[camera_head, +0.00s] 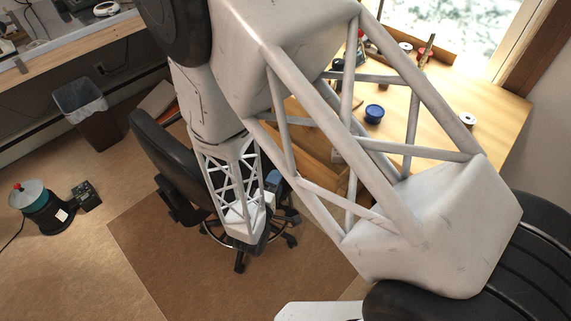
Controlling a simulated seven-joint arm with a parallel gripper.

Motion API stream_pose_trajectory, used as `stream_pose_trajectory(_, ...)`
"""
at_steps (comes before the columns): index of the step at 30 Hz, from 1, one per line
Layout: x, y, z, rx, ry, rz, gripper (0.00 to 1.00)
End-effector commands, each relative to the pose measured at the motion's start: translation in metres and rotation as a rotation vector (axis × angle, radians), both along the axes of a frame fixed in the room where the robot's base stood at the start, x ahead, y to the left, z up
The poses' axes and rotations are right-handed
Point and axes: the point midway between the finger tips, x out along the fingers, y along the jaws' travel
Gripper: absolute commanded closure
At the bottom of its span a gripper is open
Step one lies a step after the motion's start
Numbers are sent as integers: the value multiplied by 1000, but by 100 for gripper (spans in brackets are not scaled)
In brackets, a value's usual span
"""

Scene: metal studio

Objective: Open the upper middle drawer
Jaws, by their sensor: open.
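A wooden desk (482,122) stands at the upper right. Its wooden front (312,172) shows only in part, behind the struts of my arm. I cannot make out the upper middle drawer, its handle, or whether any drawer is open. My gripper (262,232) is at the lower end of my white lattice arm link, low over the floor and left of the desk front. It is open, but its fingers are small and dark against the chair base. I see nothing held in it, and it appears apart from the desk.
A black office chair (160,150) stands close behind my wrist, its wheeled base around the gripper's place in the picture. A blue-lidded jar (374,113) and a spool (467,119) are on the desk. A bin (88,112) and canister (42,207) stand left. Brown floor mat (165,265) is clear in front.

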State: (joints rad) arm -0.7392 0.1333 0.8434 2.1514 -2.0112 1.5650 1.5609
Motion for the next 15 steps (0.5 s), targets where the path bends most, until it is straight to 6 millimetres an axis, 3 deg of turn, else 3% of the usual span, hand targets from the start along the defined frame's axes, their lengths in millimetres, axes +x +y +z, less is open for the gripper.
stream_pose_trajectory(15,6,-3,0,-2,1,-3,40)
